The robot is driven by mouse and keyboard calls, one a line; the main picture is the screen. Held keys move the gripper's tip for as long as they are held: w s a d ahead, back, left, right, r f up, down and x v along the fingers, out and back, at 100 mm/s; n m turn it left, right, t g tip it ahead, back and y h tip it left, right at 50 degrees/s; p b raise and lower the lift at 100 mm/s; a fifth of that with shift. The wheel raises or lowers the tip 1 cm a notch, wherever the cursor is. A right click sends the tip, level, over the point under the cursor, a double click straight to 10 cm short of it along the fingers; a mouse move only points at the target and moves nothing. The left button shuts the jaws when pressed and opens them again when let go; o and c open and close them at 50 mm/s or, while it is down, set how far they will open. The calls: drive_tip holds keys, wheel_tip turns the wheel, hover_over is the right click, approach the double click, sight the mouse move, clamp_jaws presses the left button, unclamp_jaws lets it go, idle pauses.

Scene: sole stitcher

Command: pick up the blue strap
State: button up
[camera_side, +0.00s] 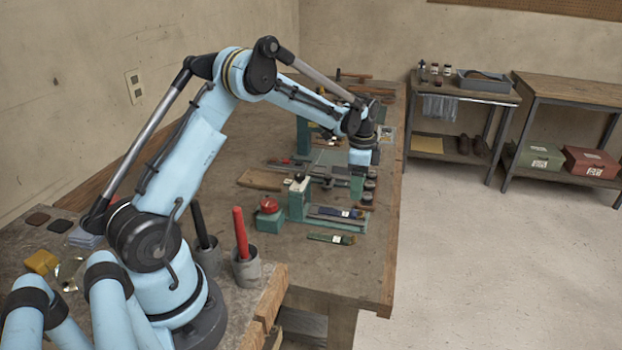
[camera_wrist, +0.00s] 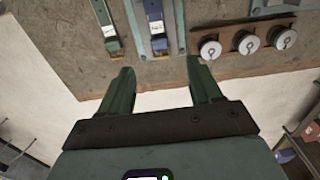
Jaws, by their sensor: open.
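The blue strap (camera_wrist: 156,22) lies in a teal-edged holder near the bench edge in the wrist view, with a pale label on it. In the side view it is the dark blue strip (camera_side: 345,213) on the green stitcher base. My gripper (camera_wrist: 161,80) is open and empty; its two green fingers are spread apart, and the strap's near end lies beyond and between them in the picture. In the side view my gripper (camera_side: 357,182) hangs over the bench near the stitcher, partly lost against it. A green strap (camera_wrist: 105,22) lies to the left of the blue one.
Several spools (camera_wrist: 248,42) stand on a brown board to the right of the strap. A red-topped teal block (camera_side: 269,215) stands left of the stitcher (camera_side: 299,200). The workbench (camera_side: 345,270) is bare in front. Its right edge borders open floor.

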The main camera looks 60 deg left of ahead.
sight(356, 212)
wheel_tip(356, 212, down, 8)
drive_tip(key=shift+f, duration=0.1)
idle(0.4)
drive_tip(key=shift+c, duration=0.3)
clamp_jaws()
